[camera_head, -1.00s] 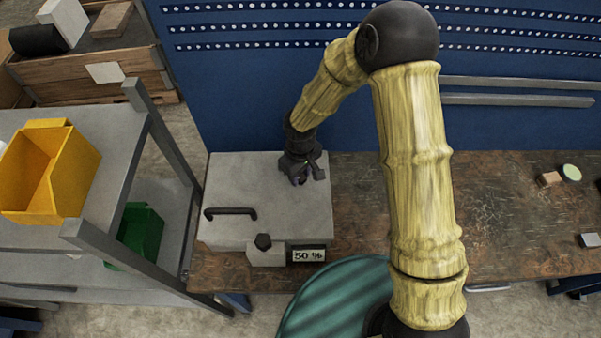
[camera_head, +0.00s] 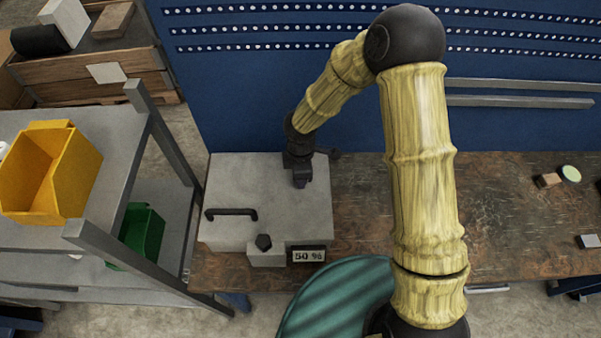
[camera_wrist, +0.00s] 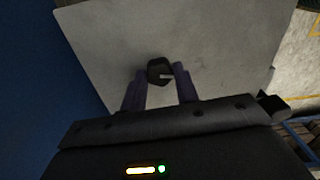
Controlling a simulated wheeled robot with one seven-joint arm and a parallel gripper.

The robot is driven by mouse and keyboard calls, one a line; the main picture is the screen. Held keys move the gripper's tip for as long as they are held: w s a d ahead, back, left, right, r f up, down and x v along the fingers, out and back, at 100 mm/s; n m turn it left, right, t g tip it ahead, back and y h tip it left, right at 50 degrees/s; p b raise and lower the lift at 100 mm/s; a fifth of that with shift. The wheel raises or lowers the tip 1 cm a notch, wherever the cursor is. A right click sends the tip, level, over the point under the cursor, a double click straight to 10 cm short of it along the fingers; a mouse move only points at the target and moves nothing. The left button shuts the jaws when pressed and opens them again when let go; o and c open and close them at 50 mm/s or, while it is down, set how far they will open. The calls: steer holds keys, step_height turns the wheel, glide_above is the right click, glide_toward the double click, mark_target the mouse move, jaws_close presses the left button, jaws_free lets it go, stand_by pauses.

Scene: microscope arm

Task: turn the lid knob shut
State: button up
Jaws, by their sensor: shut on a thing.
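A pale grey box with a flat lid (camera_head: 235,178) stands on the workbench. In the wrist view the lid (camera_wrist: 215,45) fills the upper middle. A small dark lid knob (camera_wrist: 158,71) with a light mark on its right side sits on it. My gripper (camera_wrist: 160,76) has one finger on either side of the knob and is shut on it. In the head view my gripper (camera_head: 302,182) is over the back right part of the lid and hides the knob.
A dark bar handle (camera_head: 231,213) lies on the lid's front left. A second dark knob (camera_head: 264,242) and a "50 %" display (camera_head: 308,255) are at the box's front. A shelf (camera_head: 115,185) with a yellow bin (camera_head: 50,170) stands left. The bench right of the box is mostly clear.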

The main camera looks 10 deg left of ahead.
steer(key=shift+n, duration=1)
steer(key=o, duration=1)
steer(key=shift+w+a+r, duration=0.1)
steer(key=shift+r, duration=0.4)
step_height(320, 180, up, 16)
steer(key=shift+r+b, duration=0.25)
steer(key=shift+b, duration=0.75)
